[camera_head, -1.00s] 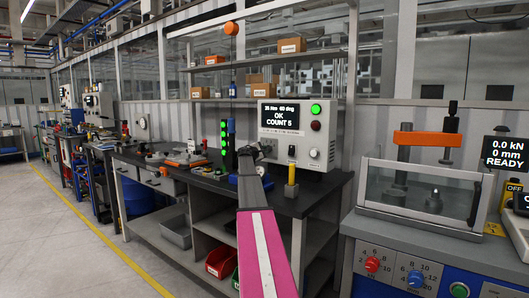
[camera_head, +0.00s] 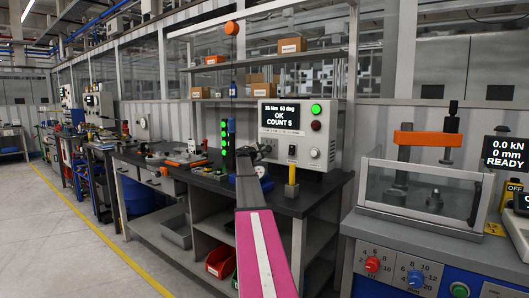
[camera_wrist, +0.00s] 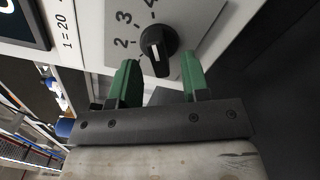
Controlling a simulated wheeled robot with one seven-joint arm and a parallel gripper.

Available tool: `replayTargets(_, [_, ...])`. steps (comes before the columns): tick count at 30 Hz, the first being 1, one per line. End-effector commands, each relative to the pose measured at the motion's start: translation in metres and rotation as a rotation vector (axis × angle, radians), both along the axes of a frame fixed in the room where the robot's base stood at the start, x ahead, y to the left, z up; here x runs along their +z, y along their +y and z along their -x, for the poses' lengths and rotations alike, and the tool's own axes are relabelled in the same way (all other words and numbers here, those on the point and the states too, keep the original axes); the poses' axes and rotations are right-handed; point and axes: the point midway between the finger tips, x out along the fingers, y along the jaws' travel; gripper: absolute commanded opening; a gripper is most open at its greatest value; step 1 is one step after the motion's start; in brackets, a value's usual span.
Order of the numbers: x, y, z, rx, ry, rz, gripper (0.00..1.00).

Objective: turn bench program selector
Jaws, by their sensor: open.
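The program selector is a black knob (camera_wrist: 157,43) with a white pointer mark, on a light panel with the numbers 2, 3 and 4 around it. In the wrist view the pointer mark faces the lower edge of the picture. My gripper (camera_wrist: 160,66) is open, with its two green fingers apart on either side of the knob's lower part. I cannot tell whether either finger touches the knob. In the head view the knob sits on the bench controller box (camera_head: 331,128), whose screen reads OK, COUNT 5. My arm reaches toward this box.
A yellow-topped post (camera_head: 292,174) stands on the dark bench in front of the box. A green stack light (camera_head: 225,137) is to the left. A press with a clear guard (camera_head: 422,185) stands on the right. Shelves with cartons are above.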

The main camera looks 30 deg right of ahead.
Motion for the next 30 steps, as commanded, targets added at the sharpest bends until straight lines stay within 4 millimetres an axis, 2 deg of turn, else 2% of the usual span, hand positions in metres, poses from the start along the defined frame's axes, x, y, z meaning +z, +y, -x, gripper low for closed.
replayTargets(9, [0.0, 0.055, 0.025, 0.001, -0.001, 0.0, 0.43])
replayTargets(15, [0.0, 0.08, 0.035, 0.0, -0.001, 0.0, 0.43])
replayTargets(30, [0.0, 0.083, 0.035, 0.0, -0.001, 0.0, 0.43])
